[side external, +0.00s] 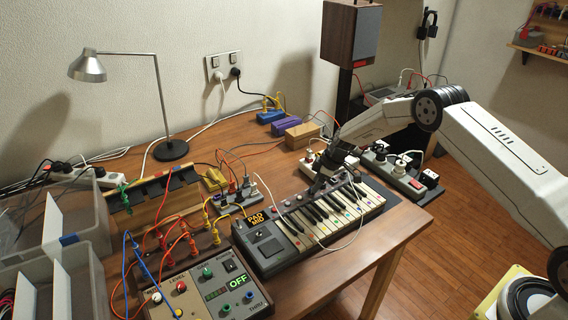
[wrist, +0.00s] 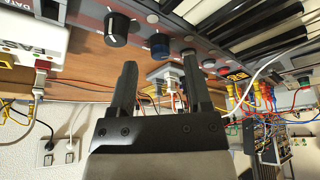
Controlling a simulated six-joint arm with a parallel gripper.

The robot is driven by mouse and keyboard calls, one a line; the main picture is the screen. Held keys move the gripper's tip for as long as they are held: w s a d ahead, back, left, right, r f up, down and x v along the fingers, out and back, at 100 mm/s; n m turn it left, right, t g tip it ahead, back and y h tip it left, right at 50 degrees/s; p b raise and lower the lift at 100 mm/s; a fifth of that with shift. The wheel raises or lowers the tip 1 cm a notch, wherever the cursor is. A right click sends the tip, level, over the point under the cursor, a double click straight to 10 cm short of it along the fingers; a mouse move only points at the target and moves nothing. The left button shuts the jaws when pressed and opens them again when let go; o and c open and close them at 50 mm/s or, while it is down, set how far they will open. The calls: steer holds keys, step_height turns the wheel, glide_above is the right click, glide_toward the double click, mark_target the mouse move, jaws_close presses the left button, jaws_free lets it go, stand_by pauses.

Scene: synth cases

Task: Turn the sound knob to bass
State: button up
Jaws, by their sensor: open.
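The keyboard (side external: 279,248) lies on the wooden table, with a row of knobs along its rear strip. In the wrist view a large black knob (wrist: 117,28) with a white pointer line is at upper left, and a blue-topped knob (wrist: 160,45) is right of it. Smaller dark knobs follow to the right. I cannot read which knob is the sound knob, nor any bass mark. My gripper (wrist: 160,64) is open and empty, its fingertips just short of the knobs. In the side view my gripper (side external: 320,184) is over the keyboard's rear edge and partly hides the knobs there.
A control box (side external: 195,292) with a green OFF display stands left of the keyboard. Patch cables and power strips crowd the table behind it. A white cable (side external: 345,240) crosses the keyboard. A lamp (side external: 171,150) and a speaker (side external: 352,34) stand farther back.

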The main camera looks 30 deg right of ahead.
steer(key=shift+x, duration=1.2)
jaws_close()
